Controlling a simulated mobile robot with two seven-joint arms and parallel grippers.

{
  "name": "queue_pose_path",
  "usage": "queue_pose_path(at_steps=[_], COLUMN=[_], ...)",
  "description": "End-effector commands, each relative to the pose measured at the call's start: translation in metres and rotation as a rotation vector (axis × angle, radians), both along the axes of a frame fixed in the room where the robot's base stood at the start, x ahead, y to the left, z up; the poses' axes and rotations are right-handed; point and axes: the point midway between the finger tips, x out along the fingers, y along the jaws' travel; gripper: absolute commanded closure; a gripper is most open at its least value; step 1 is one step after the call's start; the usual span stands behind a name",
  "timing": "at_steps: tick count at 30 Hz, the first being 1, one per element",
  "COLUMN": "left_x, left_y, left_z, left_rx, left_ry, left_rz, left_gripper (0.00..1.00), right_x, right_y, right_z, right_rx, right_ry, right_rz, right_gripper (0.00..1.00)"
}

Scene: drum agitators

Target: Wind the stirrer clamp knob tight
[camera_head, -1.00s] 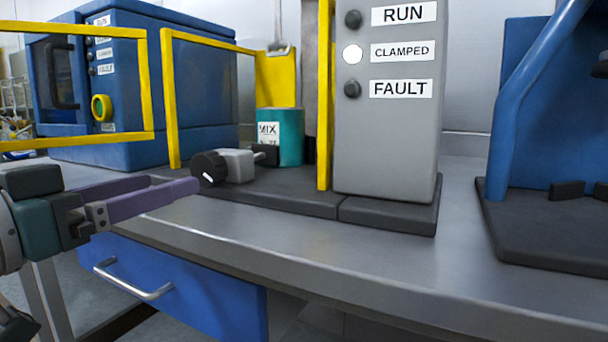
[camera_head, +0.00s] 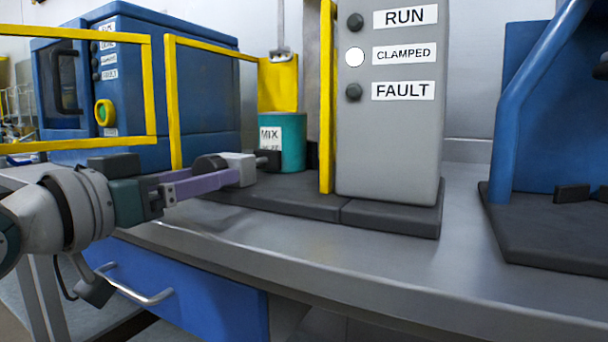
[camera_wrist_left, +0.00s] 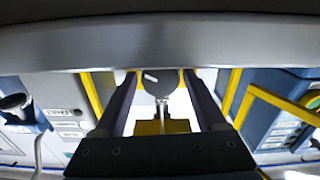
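The stirrer clamp knob is a dark round knob (camera_head: 208,162) with a white mark, on the front of a grey clamp block (camera_head: 238,166) beside the teal MIX drum (camera_head: 283,140). My left gripper (camera_head: 238,178) reaches it from the left, its near purple finger hiding the knob's lower part. In the left wrist view the knob (camera_wrist_left: 160,84) sits between the two fingertips (camera_wrist_left: 161,78), its white mark slanted. The fingers stand apart on both sides of it; whether they touch it is hard to see. My right gripper is out of view.
A grey panel (camera_head: 390,140) labelled RUN, CLAMPED and FAULT stands right of the drum; the CLAMPED lamp (camera_head: 355,57) is white, the other two dark. Yellow guard rails (camera_head: 172,105) rise near the knob. The bench front (camera_head: 300,235) is bare. A blue frame (camera_head: 520,110) stands at right.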

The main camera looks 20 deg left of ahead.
Motion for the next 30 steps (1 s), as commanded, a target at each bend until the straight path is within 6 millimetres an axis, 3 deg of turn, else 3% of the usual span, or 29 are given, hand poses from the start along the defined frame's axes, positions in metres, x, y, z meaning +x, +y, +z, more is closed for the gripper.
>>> queue_pose_path(at_steps=[2,18,22,30], left_x=[0.0,0.0,0.0,0.0], left_y=[0.0,0.0,0.0,0.001], left_z=[0.0,0.0,0.003,0.004], left_rx=[0.0,0.0,0.037,0.314], left_ry=[0.0,0.0,-0.002,-0.023], left_rz=[0.0,0.0,0.0,0.0], left_gripper=[0.37,0.98,0.98,0.98], right_x=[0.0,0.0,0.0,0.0], right_y=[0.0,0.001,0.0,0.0], right_z=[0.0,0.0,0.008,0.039], right_rx=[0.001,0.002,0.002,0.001], right_ry=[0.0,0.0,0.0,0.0], right_rz=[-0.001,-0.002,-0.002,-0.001], right_gripper=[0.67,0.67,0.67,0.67])
